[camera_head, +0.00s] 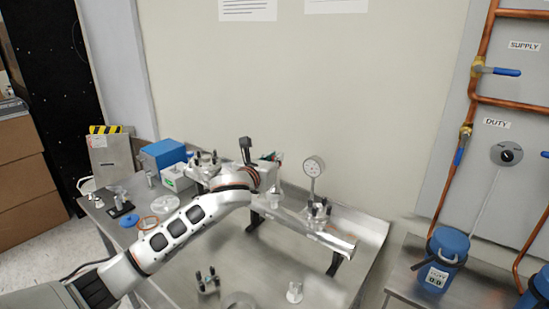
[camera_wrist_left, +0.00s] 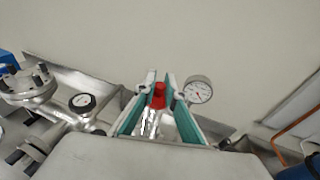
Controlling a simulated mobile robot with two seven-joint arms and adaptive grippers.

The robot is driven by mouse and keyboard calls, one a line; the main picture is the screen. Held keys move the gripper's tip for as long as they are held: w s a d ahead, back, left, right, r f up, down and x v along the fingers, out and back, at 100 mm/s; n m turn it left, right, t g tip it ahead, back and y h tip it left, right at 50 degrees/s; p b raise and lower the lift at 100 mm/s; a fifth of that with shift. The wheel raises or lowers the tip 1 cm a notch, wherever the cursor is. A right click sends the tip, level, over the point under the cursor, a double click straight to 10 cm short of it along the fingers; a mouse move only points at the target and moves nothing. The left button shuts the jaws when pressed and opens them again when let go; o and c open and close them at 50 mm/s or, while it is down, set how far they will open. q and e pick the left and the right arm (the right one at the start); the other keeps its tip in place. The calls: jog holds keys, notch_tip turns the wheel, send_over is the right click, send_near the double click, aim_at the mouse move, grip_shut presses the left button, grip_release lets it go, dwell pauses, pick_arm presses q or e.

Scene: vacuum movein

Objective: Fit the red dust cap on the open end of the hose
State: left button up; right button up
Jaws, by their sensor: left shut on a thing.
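My left gripper (camera_head: 277,158) is above the middle of the bench, near the back wall. In the left wrist view its teal-lined fingers (camera_wrist_left: 160,88) are closed around the red dust cap (camera_wrist_left: 159,97). A shiny metal piece (camera_wrist_left: 150,123) shows between the fingers just below the cap; I cannot tell whether it is the hose's open end or whether the cap touches it. The cap is not clear in the head view. I cannot pick out the hose with certainty. My right gripper is not in view.
A round dial gauge (camera_head: 313,166) stands close to the right of the left gripper. A horizontal metal tube (camera_head: 318,232) on black supports crosses the bench. A blue box (camera_head: 163,153) and flanged fittings are at the left. A small metal fitting (camera_head: 294,292) stands in front.

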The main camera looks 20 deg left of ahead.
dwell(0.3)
pick_arm(q)
jog(key=o, duration=0.8)
jog(key=s+a+r, duration=0.1)
jog(key=s, duration=1.1)
jog(key=shift+r, duration=0.3)
jog(key=shift+w, duration=0.1)
